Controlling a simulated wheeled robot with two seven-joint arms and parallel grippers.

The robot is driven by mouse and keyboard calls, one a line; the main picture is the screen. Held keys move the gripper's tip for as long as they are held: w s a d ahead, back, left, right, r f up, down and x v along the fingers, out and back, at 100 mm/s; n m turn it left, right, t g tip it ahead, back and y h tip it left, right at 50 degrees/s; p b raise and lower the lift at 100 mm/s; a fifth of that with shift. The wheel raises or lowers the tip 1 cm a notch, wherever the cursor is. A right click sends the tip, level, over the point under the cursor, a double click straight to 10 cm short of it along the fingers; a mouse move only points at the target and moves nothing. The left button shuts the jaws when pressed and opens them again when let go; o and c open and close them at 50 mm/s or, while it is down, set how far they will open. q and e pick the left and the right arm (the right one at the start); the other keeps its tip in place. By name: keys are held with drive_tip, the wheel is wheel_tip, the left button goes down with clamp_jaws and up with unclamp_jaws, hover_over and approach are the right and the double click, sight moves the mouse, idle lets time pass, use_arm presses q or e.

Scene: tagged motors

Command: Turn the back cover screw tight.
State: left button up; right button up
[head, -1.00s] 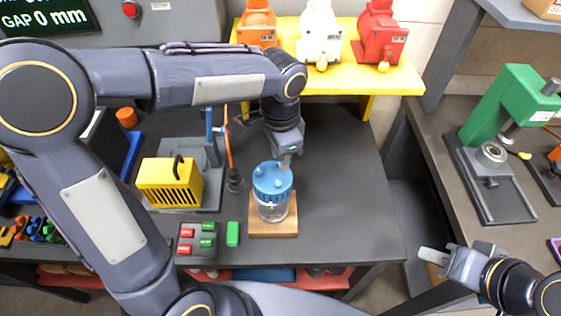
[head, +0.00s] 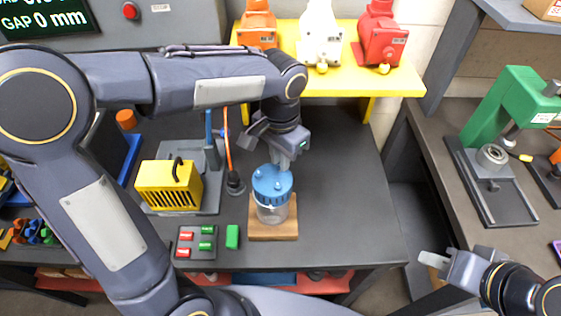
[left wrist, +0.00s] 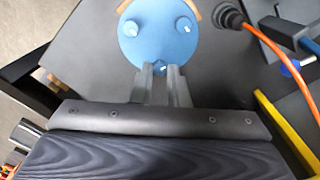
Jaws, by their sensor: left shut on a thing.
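A clear jar-like housing (head: 272,213) with a round blue cover (head: 271,184) stands upright on a wooden block (head: 287,231). In the left wrist view the blue cover (left wrist: 155,30) carries three small screws. Two of them, a left screw (left wrist: 131,29) and a right screw (left wrist: 184,25), are free. The back cover screw (left wrist: 160,67) is between the fingers of my left gripper (left wrist: 160,74), which is shut on it. In the head view my left gripper (head: 284,163) comes down on the cover's far edge and hides that screw. My right gripper (head: 433,258) is far to the right, away from the cover; its jaw gap is unclear.
A yellow box (head: 170,185) and a button panel (head: 196,242) stand left of the housing. An orange cable (head: 228,150) runs to a black plug near it. A yellow shelf (head: 340,73) with motors is behind. A display (head: 48,20) reads GAP 0 mm. The table right of the housing is clear.

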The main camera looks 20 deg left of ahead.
use_arm(q)
drive_tip(key=m+p, duration=0.1)
drive_tip(key=m, duration=0.1)
drive_tip(key=shift+r+m, duration=0.15)
drive_tip(key=shift+m, duration=0.15)
drive_tip(key=m+p, duration=0.1)
drive_tip(key=m, duration=0.2)
drive_tip(key=m+p, duration=0.1)
drive_tip(key=m, duration=0.3)
drive_tip(key=shift+m, duration=0.7)
drive_tip(key=o, duration=0.6)
